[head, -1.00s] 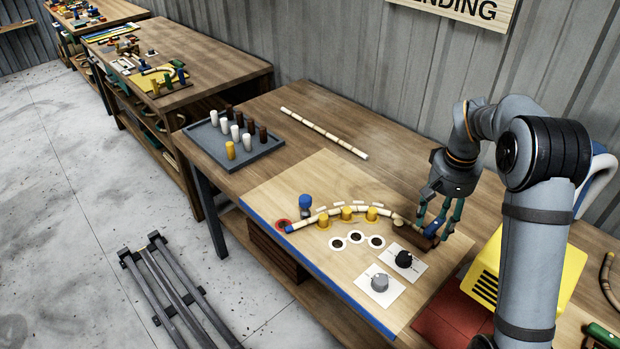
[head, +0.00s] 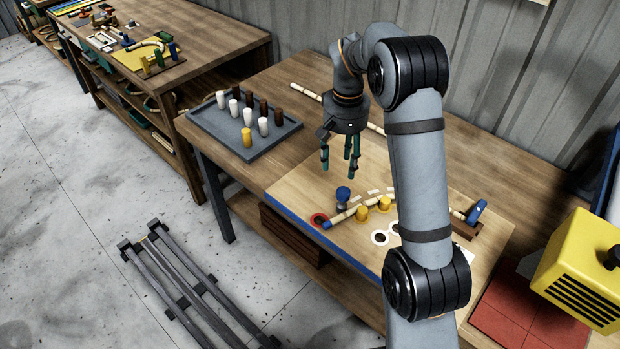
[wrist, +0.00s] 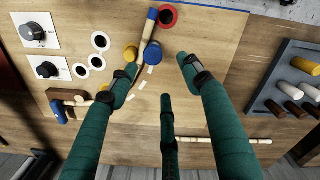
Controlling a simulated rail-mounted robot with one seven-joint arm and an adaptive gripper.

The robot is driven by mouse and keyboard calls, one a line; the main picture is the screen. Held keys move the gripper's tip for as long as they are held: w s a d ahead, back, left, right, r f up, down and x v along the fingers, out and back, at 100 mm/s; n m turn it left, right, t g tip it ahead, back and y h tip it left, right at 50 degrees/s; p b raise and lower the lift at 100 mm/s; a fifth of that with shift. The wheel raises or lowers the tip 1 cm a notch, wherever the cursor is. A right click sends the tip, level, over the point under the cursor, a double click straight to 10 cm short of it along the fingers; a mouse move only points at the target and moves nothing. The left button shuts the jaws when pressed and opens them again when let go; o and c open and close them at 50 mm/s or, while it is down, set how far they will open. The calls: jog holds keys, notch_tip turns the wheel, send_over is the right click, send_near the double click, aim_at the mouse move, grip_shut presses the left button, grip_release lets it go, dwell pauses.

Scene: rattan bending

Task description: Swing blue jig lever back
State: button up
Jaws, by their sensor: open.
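My gripper (head: 340,166) is open and empty above the jig board, just behind a blue round-topped knob (head: 343,194). In the wrist view, the fingers (wrist: 160,75) spread with the blue knob (wrist: 152,53) beyond their tips, apart from them. A blue lever-like piece (head: 477,212) stands tilted by a brown block at the board's right; it also shows in the wrist view (wrist: 56,112). Which blue part is the jig lever, I cannot tell for certain. The rattan pole (head: 345,214) has a blue tip at a red ring (head: 319,219) and runs past yellow pegs (head: 361,213); my arm hides its middle.
A grey tray (head: 204,128) with white, brown and yellow pegs stands at the left. A straight pole (head: 306,92) lies behind my gripper. A yellow box (head: 583,270) stands at the right. Two dials (wrist: 33,32) sit on the board.

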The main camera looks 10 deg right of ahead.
aim_at(343, 190)
jog(key=shift+s+d+f, duration=0.65)
jog(key=shift+d+f, duration=0.1)
jog(key=shift+f, duration=0.2)
jog(key=f, duration=0.3)
jog(key=f+p, duration=0.1)
jog(key=f, duration=0.2)
jog(key=shift+w+a, duration=0.15)
jog(key=shift+w, duration=0.05)
jog(key=shift+f, duration=0.85)
jog(key=shift+c, duration=1.4)
grip_shut()
jog(key=shift+w+r, duration=0.1)
